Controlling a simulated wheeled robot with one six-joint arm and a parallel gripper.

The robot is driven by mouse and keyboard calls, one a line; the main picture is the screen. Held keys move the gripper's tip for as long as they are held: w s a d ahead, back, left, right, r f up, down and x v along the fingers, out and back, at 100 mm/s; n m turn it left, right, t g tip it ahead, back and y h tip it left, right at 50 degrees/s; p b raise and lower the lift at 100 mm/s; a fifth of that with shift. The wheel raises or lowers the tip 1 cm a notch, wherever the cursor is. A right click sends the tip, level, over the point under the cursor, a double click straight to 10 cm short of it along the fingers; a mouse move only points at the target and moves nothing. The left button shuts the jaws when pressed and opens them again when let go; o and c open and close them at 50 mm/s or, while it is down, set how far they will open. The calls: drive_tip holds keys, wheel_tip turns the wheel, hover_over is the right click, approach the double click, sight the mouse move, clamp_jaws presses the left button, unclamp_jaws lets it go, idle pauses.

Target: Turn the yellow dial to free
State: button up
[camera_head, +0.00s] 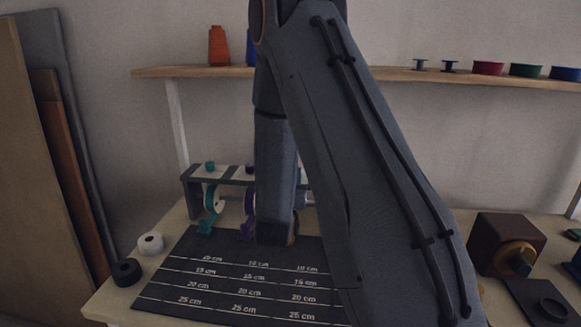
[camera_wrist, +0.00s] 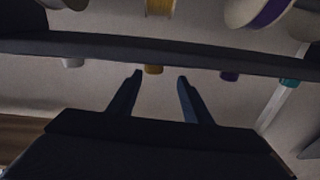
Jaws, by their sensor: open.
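The yellow dial (camera_wrist: 153,69) shows in the wrist view as a small knob on the edge of the dark rack bar (camera_wrist: 200,56). My gripper (camera_wrist: 160,77) is open, with its two fingertips on either side of the dial in the picture. I cannot tell whether they touch it or how far away it is. No marking for free can be read. A yellow spool (camera_wrist: 160,6) shows beyond the bar. In the head view my arm hides the yellow dial and my gripper. The left part of the rack (camera_head: 190,190) shows there.
A purple dial (camera_wrist: 229,76), a teal dial (camera_wrist: 289,82) and a white dial (camera_wrist: 73,62) share the bar. A dark measuring mat (camera_head: 185,290) lies in front of the rack. A brown box with a yellow ring (camera_head: 508,240) stands right. A shelf (camera_head: 180,72) runs above.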

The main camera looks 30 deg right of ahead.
drive_tip(key=shift+m+g+h, duration=0.6)
drive_tip(key=shift+g+h, duration=0.3)
drive_tip(key=shift+f+p+x, duration=0.25)
drive_tip(key=shift+p+x, duration=0.5)
drive_tip(key=shift+x, duration=0.55)
drive_tip(key=shift+f+p+x, duration=0.2)
drive_tip(key=shift+p+x, duration=0.55)
drive_tip(key=shift+x, duration=0.6)
drive_tip(key=shift+s+d, duration=0.15)
drive_tip(key=c, duration=1.1)
drive_tip(key=shift+o, duration=0.2)
drive_tip(key=n+t+y, duration=0.1)
drive_tip(key=y, duration=0.1)
drive_tip(key=n+t+y+b, duration=0.1)
drive_tip(key=n+y, duration=0.1)
drive_tip(key=shift+d+t, duration=0.15)
drive_tip(key=shift+t, duration=0.25)
drive_tip(key=shift+n+t+y+b, duration=0.55)
drive_tip(key=shift+n+y, duration=0.75)
drive_tip(key=shift+y, duration=0.6)
drive_tip(key=shift+r+y, duration=0.1)
drive_tip(key=shift+y, duration=0.2)
